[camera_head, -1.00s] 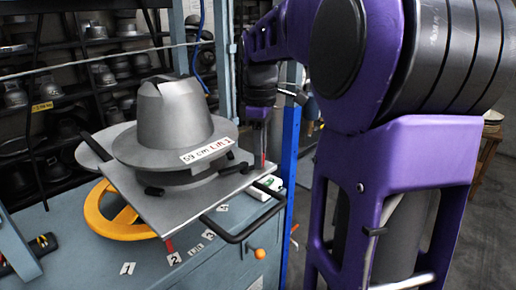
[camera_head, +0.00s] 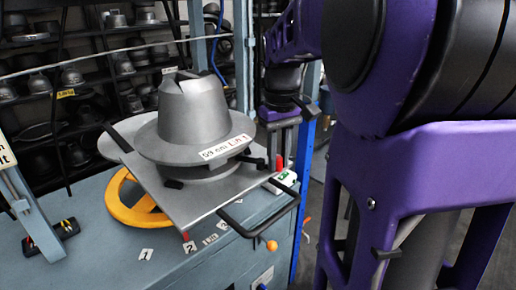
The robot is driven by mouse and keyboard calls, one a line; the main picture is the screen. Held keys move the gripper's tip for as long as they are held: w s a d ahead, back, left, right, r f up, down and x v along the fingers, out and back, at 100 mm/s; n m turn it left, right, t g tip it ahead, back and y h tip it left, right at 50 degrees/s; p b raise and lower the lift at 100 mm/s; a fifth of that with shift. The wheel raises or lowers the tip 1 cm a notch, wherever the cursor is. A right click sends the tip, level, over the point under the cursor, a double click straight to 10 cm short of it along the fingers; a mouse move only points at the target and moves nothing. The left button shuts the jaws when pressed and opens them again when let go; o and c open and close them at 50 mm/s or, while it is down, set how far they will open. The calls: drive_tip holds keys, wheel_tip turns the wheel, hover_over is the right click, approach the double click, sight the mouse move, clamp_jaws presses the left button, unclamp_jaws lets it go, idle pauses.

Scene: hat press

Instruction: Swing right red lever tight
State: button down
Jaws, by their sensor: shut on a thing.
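The right red lever (camera_head: 279,162) stands roughly upright at the right edge of the press plate, beside the grey hat mould. My gripper (camera_head: 280,148) hangs over it, pointing down, and is shut on its upper part. The fingertips are small in this view and partly cover the lever. The grey metal plate (camera_head: 210,207) carries the hat mould (camera_head: 192,120), which has a white label. A second red lever (camera_head: 186,237) shows under the plate's front edge.
A yellow handwheel (camera_head: 128,213) sits under the plate at left. A black bar handle (camera_head: 258,229) and an orange knob (camera_head: 271,245) stick out at the front right. A blue post (camera_head: 304,170) stands close right of my gripper. Shelves of moulds fill the back.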

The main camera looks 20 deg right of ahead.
idle(0.4)
drive_tip(key=c, duration=0.7)
unclamp_jaws()
wheel_tip(320, 180, up, 18)
drive_tip(key=shift+f, duration=0.25)
drive_tip(key=shift+s, duration=0.1)
